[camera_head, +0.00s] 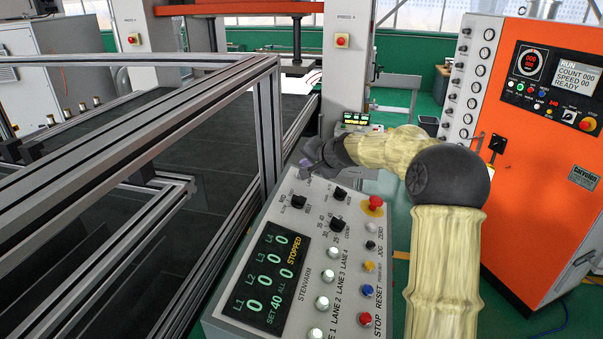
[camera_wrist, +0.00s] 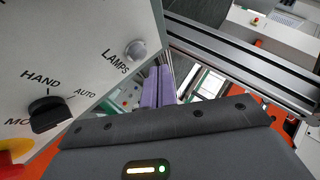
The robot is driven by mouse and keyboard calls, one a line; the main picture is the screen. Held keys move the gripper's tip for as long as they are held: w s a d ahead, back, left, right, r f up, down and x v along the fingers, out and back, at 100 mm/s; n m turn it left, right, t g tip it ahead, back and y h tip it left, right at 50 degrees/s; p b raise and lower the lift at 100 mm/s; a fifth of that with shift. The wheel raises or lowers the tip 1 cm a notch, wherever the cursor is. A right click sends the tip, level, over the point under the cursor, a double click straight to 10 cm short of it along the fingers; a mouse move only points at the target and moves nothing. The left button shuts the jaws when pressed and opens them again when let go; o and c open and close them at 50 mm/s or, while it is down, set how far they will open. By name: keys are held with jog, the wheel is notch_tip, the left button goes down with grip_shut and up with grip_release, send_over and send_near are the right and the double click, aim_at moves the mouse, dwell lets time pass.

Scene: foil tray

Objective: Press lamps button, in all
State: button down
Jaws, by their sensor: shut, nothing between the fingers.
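The sloped grey control panel (camera_head: 285,225) fills the lower middle of the head view. In the wrist view, a pale round button (camera_wrist: 135,50) sits beside the word LAMPS near the panel's edge. I cannot make this button out in the head view, where my gripper is around that upper left corner. My gripper (camera_head: 307,163) is shut and empty; its purple fingers (camera_wrist: 160,72) show in the wrist view just right of and below the lamps button. I cannot tell whether they touch anything.
The panel has a HAND/AUTO knob (camera_wrist: 48,113), a red emergency stop (camera_head: 375,203), white lane buttons (camera_head: 327,302) and a display (camera_head: 262,275) reading STOPPED, with zeros. A metal frame (camera_head: 150,135) stands left, close to the panel. An orange cabinet (camera_head: 540,150) stands right.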

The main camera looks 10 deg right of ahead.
jog(key=r, duration=0.1)
jog(key=r+p, duration=0.1)
jog(key=d+r, duration=0.1)
jog(key=r, duration=0.1)
jog(key=shift+s+d+p, duration=0.1)
jog(key=shift+s+p, duration=0.15)
jog(key=shift+p, duration=0.15)
jog(key=shift+f, duration=0.1)
dwell(0.3)
